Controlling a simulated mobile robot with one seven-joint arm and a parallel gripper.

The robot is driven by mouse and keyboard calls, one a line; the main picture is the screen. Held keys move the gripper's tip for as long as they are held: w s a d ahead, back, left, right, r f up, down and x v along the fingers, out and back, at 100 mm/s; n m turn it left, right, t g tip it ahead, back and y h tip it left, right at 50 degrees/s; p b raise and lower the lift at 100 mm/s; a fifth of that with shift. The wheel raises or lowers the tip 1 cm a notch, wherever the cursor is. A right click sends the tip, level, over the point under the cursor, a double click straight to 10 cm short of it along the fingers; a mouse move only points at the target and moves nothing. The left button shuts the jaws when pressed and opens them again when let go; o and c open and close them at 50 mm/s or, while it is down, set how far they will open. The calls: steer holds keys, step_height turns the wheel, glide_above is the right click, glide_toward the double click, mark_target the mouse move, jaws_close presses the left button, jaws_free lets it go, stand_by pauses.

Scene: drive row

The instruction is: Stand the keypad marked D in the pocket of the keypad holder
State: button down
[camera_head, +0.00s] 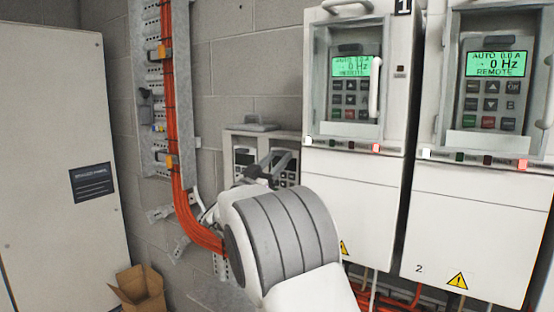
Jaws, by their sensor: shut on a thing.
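The keypad holder (288,136) is a pale box on the block wall, left of the drives. A dark keypad (244,158) stands in its left part. My gripper (272,166) is in front of the holder's right part, mostly hidden behind my wrist. It is shut on a grey keypad (285,160), which looks tilted at the holder's right part. I cannot read a D on it. I cannot tell whether its lower end is in a pocket.
Drive 1 (350,190) and drive 2 (470,235) stand at the right, each with a lit keypad and a handle. Orange cables (175,130) run down a metal rail left of the holder. An open cardboard box (138,290) and a grey cabinet (50,170) are at the left.

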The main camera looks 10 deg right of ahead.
steer(key=shift+f, duration=0.4)
steer(key=shift+c, duration=1.4)
jaws_free()
